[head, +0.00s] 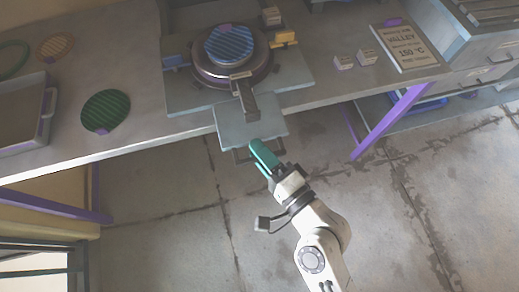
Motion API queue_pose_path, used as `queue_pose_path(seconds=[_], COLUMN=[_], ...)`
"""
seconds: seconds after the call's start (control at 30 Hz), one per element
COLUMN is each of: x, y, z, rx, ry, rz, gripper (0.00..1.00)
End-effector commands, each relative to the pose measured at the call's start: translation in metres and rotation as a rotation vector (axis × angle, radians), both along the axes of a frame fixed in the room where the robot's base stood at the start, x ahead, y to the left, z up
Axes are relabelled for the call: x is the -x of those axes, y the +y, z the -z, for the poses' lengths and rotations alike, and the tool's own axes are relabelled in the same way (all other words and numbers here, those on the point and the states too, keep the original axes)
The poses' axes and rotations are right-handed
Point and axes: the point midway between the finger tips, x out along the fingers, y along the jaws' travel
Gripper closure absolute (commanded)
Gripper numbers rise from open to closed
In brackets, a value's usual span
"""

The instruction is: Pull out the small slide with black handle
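The press stands on the workbench at top center, a round brown-rimmed body (204,76) with a dark lever (246,103) pointing toward me. Below it a small pale grey slide (232,126) sticks out past the bench's front edge. A thin dark handle (240,156) shows at the slide's front end. My gripper (261,153), with teal fingers, is at the right part of this handle and hides some of it. I cannot tell whether the fingers touch or enclose the handle, or how far apart they are.
A blue striped disc (230,45) sits on the press. A green striped disc (105,111) lies on the bench to the left, near a grey tray (48,117). A sign (405,44) and small white boxes (343,63) are on the right. The floor in front is open.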

Motion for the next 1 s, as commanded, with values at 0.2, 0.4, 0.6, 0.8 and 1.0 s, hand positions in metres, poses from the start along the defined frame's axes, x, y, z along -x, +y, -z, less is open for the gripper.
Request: queue_pose_path(seconds=[0.2, 0.4, 0.6, 0.8, 1.0], x=[0.028, 0.055, 0.073, 0.079, 0.08], y=[-0.021, -0.043, -0.058, -0.064, -0.064], z=[0.005, 0.005, 0.003, 0.001, 0.0], rx=[0.002, 0.003, 0.003, 0.002, 0.001], ry=[0.003, 0.003, 0.002, 0.001, 0.0], rz=[-0.001, -0.001, -0.001, 0.0, 0.0], gripper=[0.62, 0.62, 0.62, 0.62, 0.62])
